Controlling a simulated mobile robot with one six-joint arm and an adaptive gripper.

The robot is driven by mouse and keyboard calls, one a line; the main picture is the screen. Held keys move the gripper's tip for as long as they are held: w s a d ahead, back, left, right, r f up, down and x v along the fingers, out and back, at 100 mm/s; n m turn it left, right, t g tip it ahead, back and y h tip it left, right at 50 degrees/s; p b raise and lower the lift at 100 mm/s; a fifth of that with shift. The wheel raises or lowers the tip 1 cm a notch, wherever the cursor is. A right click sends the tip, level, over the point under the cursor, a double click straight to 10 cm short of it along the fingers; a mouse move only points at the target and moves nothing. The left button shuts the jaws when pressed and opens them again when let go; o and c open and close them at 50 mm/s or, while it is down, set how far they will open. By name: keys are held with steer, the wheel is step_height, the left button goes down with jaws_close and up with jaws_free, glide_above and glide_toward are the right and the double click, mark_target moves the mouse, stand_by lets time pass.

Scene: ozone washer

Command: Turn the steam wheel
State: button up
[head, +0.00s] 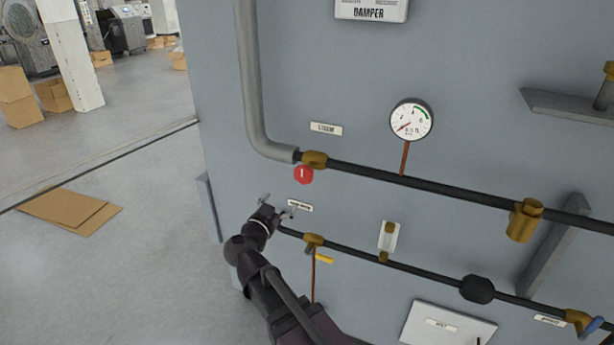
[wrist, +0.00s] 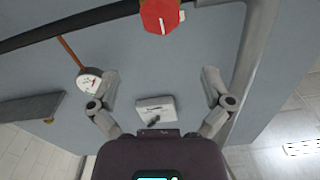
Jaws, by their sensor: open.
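The steam wheel is a small red wheel (head: 303,175) with a white mark, on a brass valve (head: 315,159) in the upper black pipe. In the wrist view the red wheel (wrist: 160,15) is at the top centre, partly cut off by the frame edge. My gripper (head: 278,205) is below and slightly left of the wheel in the head view, apart from it. In the wrist view my gripper (wrist: 160,80) has its two fingers spread wide, with nothing between them and the wheel above their tips.
A pressure gauge (head: 411,119) stands on the upper pipe. A lower pipe carries a valve with a yellow handle (head: 324,259) close to my arm. A grey elbow pipe (head: 258,110) runs up at the left. Open floor with flat cardboard (head: 70,209) lies left of the panel.

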mark_target(303, 177)
steer(key=shift+w, duration=0.15)
steer(key=x, duration=1.3)
steer(key=shift+w+d, duration=0.15)
steer(key=shift+w, duration=0.1)
steer(key=c, duration=0.8)
steer(key=shift+o, duration=0.2)
steer(key=shift+d+f, duration=0.1)
steer(key=shift+d, duration=0.1)
steer(key=shift+a, duration=0.15)
steer(key=shift+c, duration=0.4)
